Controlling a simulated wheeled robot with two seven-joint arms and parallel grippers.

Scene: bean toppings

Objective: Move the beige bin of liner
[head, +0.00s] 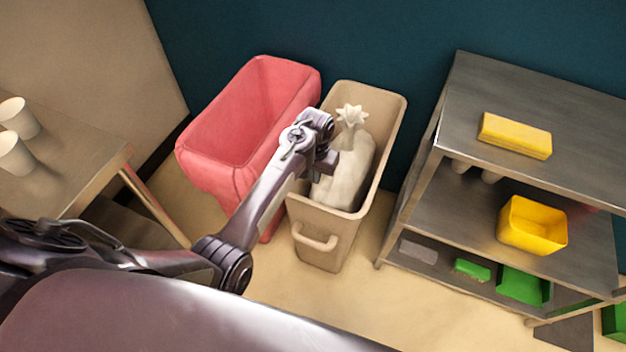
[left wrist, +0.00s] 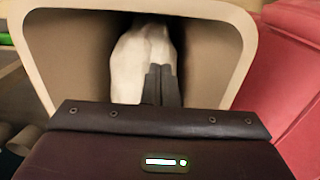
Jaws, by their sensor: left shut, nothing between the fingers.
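The beige bin (head: 316,247) stands upright on the floor in the middle of the head view, with a handle on its near side. A whitish tied liner bag (head: 345,181) sits inside it, its knotted top (head: 352,115) sticking up. My left gripper (head: 328,168) is over the bin's opening, close to the bag. In the left wrist view its fingers (left wrist: 160,85) are shut together in front of the bag (left wrist: 134,62), framed by the bin's rim (left wrist: 238,25). Nothing shows between the fingers. Whether they touch the bag I cannot tell. My right gripper is not in view.
A red bin (head: 222,178) stands close on the left of the beige bin. A steel shelf unit (head: 440,196) with yellow and green containers is on the right. A table (head: 77,168) with white cups is at far left. The floor in front of the beige bin is clear.

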